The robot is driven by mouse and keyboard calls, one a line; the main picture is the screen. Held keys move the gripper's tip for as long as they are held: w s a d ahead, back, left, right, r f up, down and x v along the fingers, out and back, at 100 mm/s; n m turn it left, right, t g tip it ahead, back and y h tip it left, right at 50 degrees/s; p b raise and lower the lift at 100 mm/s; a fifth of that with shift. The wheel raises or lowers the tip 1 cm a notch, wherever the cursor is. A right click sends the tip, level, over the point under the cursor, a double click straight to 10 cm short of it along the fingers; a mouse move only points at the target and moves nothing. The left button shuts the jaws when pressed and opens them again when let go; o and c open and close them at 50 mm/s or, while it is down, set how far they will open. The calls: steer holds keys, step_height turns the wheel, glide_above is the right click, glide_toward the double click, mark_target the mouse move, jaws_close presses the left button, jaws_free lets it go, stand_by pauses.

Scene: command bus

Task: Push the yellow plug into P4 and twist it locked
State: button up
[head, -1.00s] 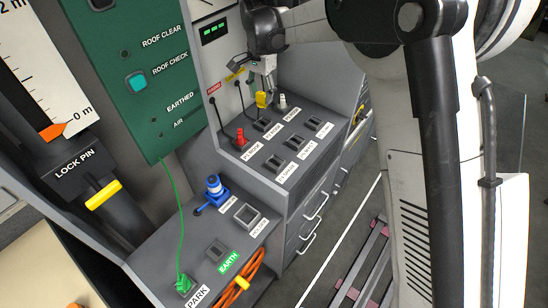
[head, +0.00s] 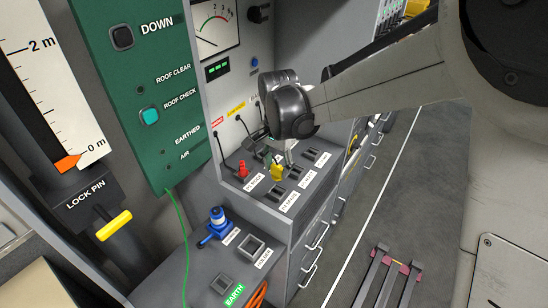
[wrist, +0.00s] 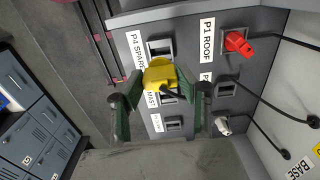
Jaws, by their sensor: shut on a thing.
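My gripper (head: 276,160) is shut on the yellow plug (head: 277,173) above the grey socket panel (head: 262,203). The socket labelled P4 SPARE (wrist: 160,46) shows just beyond the plug, in the row with P1 ROOF. The plug looks held above the panel, over the gap between P4 and the socket (wrist: 170,97) behind it, which it partly hides. In the head view the P4 socket (head: 275,194) is empty, in front of the plug.
A red plug (wrist: 237,42) stands in P1 ROOF beside P4, its black cable running to the back wall. A white plug (wrist: 222,125) is farther along that column. A blue plug (head: 217,222) stands on the lower console at the left.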

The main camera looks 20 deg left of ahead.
mark_target(277, 176)
steer(key=shift+f, duration=0.15)
steer(key=shift+f+b, duration=0.95)
steer(key=shift+f, duration=0.95)
steer(key=shift+f+b, duration=0.55)
steer(key=shift+f, duration=0.05)
steer(key=shift+f+b, duration=0.85)
steer(key=shift+b, duration=0.3)
stand_by(1.0)
steer(key=m+b, duration=0.1)
steer(key=m, duration=0.3)
stand_by(0.5)
steer(key=shift+f+m, duration=0.1)
steer(key=shift+m, duration=0.6)
steer(key=shift+m+b, duration=0.5)
steer(key=shift+m, duration=0.8)
